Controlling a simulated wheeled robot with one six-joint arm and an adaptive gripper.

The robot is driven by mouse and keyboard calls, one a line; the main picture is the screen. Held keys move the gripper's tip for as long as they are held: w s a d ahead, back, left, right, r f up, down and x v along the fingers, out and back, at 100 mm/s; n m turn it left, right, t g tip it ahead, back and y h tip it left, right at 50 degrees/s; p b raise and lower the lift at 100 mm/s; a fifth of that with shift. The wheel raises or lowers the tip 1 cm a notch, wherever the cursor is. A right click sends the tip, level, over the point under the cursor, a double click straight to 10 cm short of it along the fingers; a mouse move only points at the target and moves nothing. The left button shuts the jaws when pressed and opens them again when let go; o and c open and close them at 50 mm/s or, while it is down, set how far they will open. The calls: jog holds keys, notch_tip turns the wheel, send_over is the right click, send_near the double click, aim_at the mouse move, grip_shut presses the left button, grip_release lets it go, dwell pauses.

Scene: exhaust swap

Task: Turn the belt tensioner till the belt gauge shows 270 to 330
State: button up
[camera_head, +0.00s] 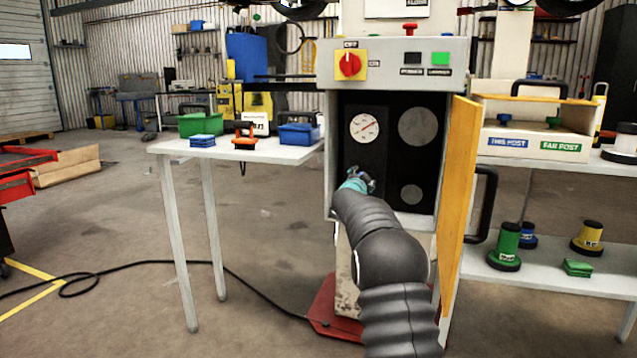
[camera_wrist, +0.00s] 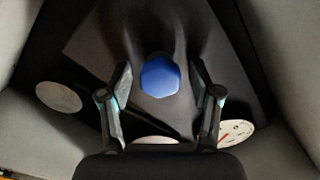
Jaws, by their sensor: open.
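The blue hexagonal tensioner knob (camera_wrist: 159,75) sits on a dark panel inside the cabinet, between my gripper's two spread fingers in the wrist view. The fingers stand apart from it on both sides. My gripper (camera_head: 357,182) is open and reaches into the cabinet's dark opening in the head view, where it hides the knob. The white belt gauge (camera_head: 365,127) with a red needle is above my gripper; its numbers are too small to read. Part of the gauge (camera_wrist: 237,132) shows behind the right finger in the wrist view.
The yellow cabinet door (camera_head: 458,200) stands open just right of my arm, with a black handle. A red switch (camera_head: 349,65) is on the top panel. A white table (camera_head: 180,148) with small boxes stands left; a shelf (camera_head: 540,277) stands right.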

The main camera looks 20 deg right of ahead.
jog(key=n, duration=0.7)
jog(key=shift+a, duration=0.1)
jog(key=shift+s+a+n+b, duration=0.2)
jog(key=shift+n+b, duration=0.1)
jog(key=shift+n, duration=0.2)
jog(key=s+a+r+n+y+p, duration=0.2)
jog(key=s+a+r+y, duration=0.2)
jog(key=s+a, duration=0.6)
jog(key=s+a+r+n+y+p, duration=0.2)
jog(key=s+a+r+y+p, duration=0.1)
jog(key=s+a, duration=0.8)
jog(key=shift+s+r+n+y, duration=0.45)
jog(key=shift+s+y, duration=0.25)
jog(key=shift+s, duration=0.95)
jog(key=shift+a, duration=0.1)
